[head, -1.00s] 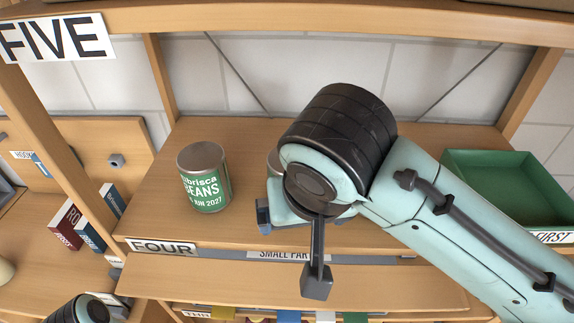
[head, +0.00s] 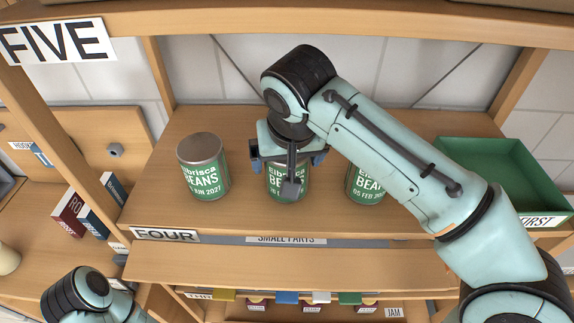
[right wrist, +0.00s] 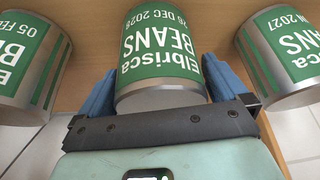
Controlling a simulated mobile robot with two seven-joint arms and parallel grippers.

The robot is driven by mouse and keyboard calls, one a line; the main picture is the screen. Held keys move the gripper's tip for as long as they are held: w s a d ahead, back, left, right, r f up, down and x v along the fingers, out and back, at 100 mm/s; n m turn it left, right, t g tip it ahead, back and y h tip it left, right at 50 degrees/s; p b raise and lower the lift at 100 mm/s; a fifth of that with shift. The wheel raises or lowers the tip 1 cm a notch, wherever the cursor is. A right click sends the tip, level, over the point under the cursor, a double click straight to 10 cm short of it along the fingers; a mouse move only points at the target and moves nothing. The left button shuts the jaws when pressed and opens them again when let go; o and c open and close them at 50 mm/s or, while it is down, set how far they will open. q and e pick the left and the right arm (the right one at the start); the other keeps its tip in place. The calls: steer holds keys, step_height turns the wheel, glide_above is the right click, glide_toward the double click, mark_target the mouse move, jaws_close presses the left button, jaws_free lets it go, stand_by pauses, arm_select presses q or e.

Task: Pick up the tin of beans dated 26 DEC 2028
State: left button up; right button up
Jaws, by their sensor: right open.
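Three green-labelled Elbrisca beans tins stand upright in a row on the FOUR shelf. The middle tin (head: 274,184) reads 26 DEC 2028 in the right wrist view (right wrist: 160,50). The left tin (head: 204,170) ends in 2027, and the right tin (head: 362,186) reads 05 FEB, its year partly hidden by my arm. My right gripper (head: 287,160) is open, its blue fingers on either side of the middle tin. In the right wrist view the gripper (right wrist: 158,76) also straddles it; finger contact cannot be told. My left gripper is out of view; only part of that arm shows.
A green tray (head: 505,165) stands on the shelf at the right, behind my right arm. The neighbouring tins leave narrow gaps beside the fingers. A wooden upright (head: 75,130) bounds the shelf at the left. Jars (head: 312,304) stand on the shelf below.

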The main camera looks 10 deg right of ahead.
steer(key=shift+s, duration=0.3)
steer(key=c, duration=0.3)
steer(key=shift+w, duration=0.2)
steer(key=c, duration=0.9)
steer(key=shift+r, duration=0.1)
